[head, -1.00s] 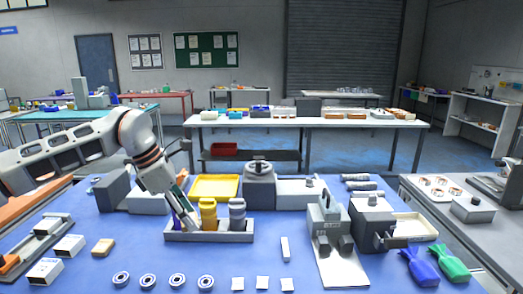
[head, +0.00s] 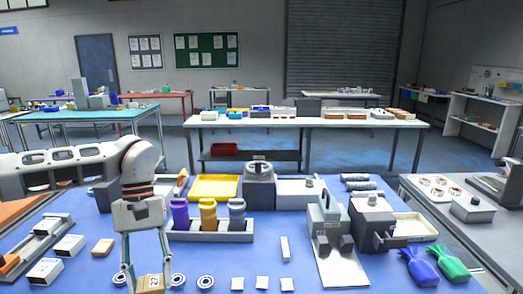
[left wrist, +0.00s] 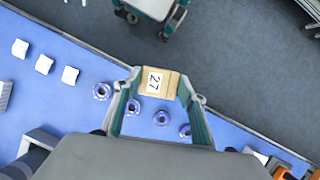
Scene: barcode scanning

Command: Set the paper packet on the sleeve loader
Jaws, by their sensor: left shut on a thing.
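A tan paper packet (head: 150,284) with a white number label is held at the front left of the blue table. It also shows in the left wrist view (left wrist: 169,85), where its label reads 27. My left gripper (head: 147,280) points down and is shut on the packet, with a finger on each side. In the left wrist view the packet is by the table's edge, but its height above the table is unclear. I cannot tell for sure which device is the sleeve loader. My right gripper is not in view.
Metal rings (head: 205,282) and white squares (head: 262,283) lie along the front. A rack (head: 210,237) of purple, yellow and grey bottles stands behind. Grey devices (head: 328,218) fill the right middle. A tan block (head: 103,247) and white boxes (head: 69,246) lie at left.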

